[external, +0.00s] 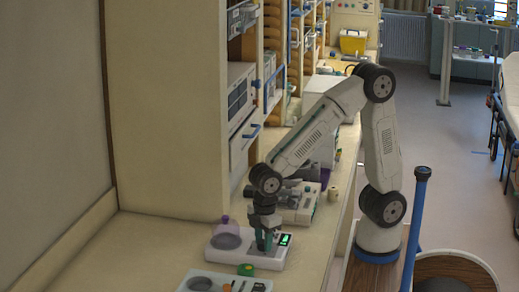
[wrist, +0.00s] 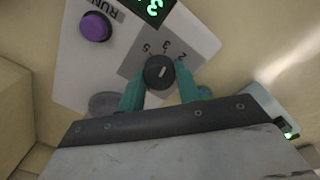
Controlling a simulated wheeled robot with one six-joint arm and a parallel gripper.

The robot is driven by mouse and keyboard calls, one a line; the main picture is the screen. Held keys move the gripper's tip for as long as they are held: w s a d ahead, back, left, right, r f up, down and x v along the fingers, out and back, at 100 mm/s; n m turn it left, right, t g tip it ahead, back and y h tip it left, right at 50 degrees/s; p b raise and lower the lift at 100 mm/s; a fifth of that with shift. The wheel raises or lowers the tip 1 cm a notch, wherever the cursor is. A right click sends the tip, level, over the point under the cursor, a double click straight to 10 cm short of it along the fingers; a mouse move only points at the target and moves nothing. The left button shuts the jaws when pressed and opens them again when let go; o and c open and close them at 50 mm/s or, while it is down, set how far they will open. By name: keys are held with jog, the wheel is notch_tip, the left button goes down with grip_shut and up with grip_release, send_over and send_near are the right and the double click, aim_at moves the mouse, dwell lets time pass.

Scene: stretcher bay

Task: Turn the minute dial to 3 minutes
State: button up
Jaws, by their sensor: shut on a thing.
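The minute dial (wrist: 158,73) is a dark round knob on a grey panel marked 5, 3 and 2. Its white pointer line slants up and right, roughly toward the 3 and 2 marks; I cannot tell exactly which. My gripper (wrist: 160,90) has its two green fingers on either side of the dial, shut on it. The white device (wrist: 70,75) has a green lit display (wrist: 153,8), partly cut off, with a 3-like digit. In the external view my gripper (external: 265,241) points down onto the device (external: 238,262), beside the lit display (external: 285,240).
A purple button (wrist: 95,26) marked RUN is near the dial. A second white device (external: 296,206) stands behind on the counter (external: 135,250). A pale tray (external: 222,282) and a green-and-yellow round item (external: 246,269) are in front. A tall cabinet (external: 165,110) stands left.

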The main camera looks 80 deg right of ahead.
jog(key=shift+n, duration=0.6)
jog(key=o, duration=1)
jog(key=shift+c, duration=0.2)
notch_tip(320, 180, up, 8)
jog(key=shift+s+a+f, duration=0.1)
jog(key=shift+s, duration=0.05)
